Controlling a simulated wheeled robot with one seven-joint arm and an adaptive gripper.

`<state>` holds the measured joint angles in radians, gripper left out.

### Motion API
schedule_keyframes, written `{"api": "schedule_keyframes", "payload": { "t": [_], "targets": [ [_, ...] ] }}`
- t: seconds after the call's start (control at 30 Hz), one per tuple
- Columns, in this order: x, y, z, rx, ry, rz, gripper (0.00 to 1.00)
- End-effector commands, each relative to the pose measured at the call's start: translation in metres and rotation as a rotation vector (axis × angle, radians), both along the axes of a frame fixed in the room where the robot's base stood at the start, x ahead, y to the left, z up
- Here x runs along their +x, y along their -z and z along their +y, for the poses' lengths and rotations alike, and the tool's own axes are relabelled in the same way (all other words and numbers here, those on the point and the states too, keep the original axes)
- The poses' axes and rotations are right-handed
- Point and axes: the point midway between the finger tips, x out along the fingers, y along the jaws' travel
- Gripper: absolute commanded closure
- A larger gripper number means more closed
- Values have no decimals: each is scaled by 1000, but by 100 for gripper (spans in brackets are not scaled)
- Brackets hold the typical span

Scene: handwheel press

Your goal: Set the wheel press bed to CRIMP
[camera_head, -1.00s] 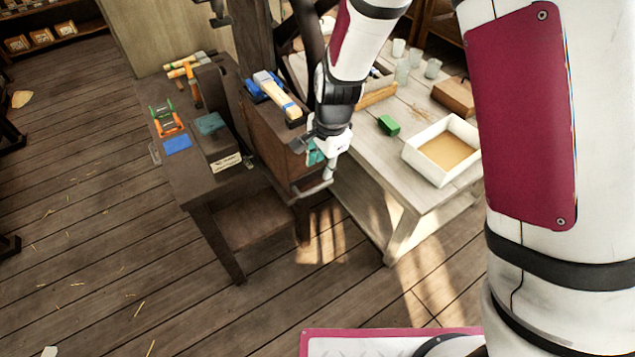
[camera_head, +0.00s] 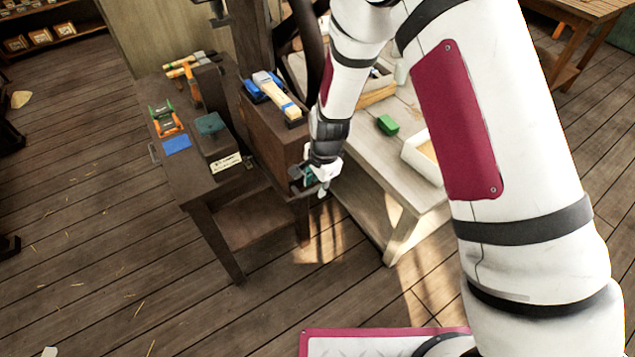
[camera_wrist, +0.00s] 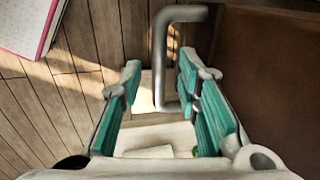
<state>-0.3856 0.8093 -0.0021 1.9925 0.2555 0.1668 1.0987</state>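The press is a dark wooden and metal bench with a tall dark post (camera_head: 245,40); a dark curved bar (camera_head: 305,28) behind the post may be the wheel's rim. A pale label plate (camera_head: 226,162) sits on the bench front, too small to read. My gripper (camera_head: 312,183) is low beside the dark box (camera_head: 270,120). In the wrist view, my gripper (camera_wrist: 160,90) is open, its teal pads apart. A bent grey metal handle (camera_wrist: 160,60) lies between the fingers, nearer the right one. I cannot tell whether it touches. The bed and a CRIMP mark are not clearly seen.
A pale table (camera_head: 400,190) stands to the right with a green block (camera_head: 388,124) and a white tray (camera_head: 415,158). Tools, including an orange-and-green one (camera_head: 167,120), and a blue patch (camera_head: 177,144) lie on the bench. The floor at front left is open.

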Motion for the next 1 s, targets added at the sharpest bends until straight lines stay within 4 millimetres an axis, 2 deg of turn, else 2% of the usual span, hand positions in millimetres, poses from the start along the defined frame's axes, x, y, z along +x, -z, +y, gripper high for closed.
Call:
{"api": "schedule_keyframes", "payload": {
  "t": [0.03, 0.1, 0.37, 0.57, 0.77, 1.0],
  "targets": [
    [0, 0, 0, 0, 0, 0, 84],
    [0, 0, 0, 0, 0, 0, 100],
    [0, 0, 0, 0, 0, 0, 100],
    [9, 0, 5, 1, 0, -3, 100],
    [30, 1, 19, 2, -2, -5, 100],
    [67, 2, 44, 3, -2, -7, 100]
  ]
}}
